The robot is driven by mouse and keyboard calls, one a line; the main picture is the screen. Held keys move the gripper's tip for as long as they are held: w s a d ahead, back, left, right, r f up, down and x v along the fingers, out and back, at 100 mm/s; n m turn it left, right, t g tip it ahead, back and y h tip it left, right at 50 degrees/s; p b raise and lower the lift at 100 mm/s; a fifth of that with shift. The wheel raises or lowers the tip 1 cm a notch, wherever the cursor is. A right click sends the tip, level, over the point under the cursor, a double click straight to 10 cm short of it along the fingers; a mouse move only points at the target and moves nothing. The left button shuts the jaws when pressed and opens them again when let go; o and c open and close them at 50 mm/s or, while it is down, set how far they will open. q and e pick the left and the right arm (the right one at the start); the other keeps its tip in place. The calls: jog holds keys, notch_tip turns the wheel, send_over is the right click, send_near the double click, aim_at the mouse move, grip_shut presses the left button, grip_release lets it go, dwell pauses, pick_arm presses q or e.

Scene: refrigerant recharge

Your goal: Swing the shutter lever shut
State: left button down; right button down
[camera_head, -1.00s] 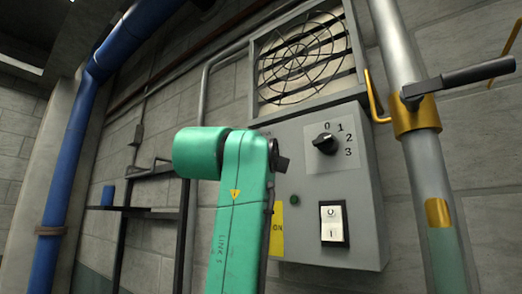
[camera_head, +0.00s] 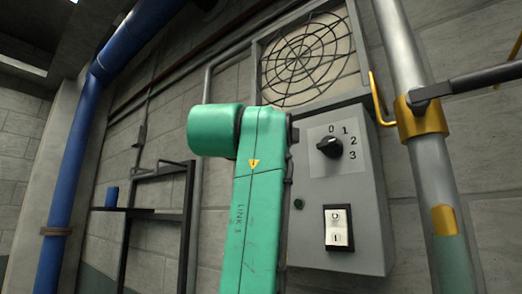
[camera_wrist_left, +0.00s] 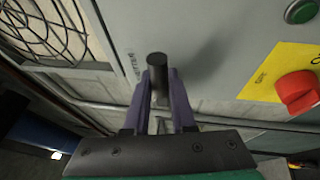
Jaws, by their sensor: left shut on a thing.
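In the left wrist view, the shutter lever (camera_wrist_left: 157,62) is a short black rod standing out from the grey control box, beside a partly hidden printed label. My left gripper (camera_wrist_left: 158,90) has its purple fingers shut around the lever, one on each side. In the head view, my green arm hides the lever and the gripper. The round-grilled vent (camera_head: 308,62) above the box shows an even beige face behind the wire guard. My right gripper is in neither view.
The grey box (camera_head: 322,272) carries a black 0-3 dial (camera_head: 329,147) and a white rocker switch (camera_head: 338,228). A red knob (camera_wrist_left: 298,92) sits on a yellow plate. A pipe with a yellow collar and black handle (camera_head: 475,78) stands at right.

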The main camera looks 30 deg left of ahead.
pick_arm(q)
jog(key=c, duration=0.8)
grip_release()
jog(key=shift+a, duration=0.1)
jog(key=shift+o, duration=0.2)
jog(key=shift+s+f, duration=0.15)
jog(key=shift+s, duration=0.15)
jog(key=b+v, duration=0.7)
jog(key=v, duration=0.7)
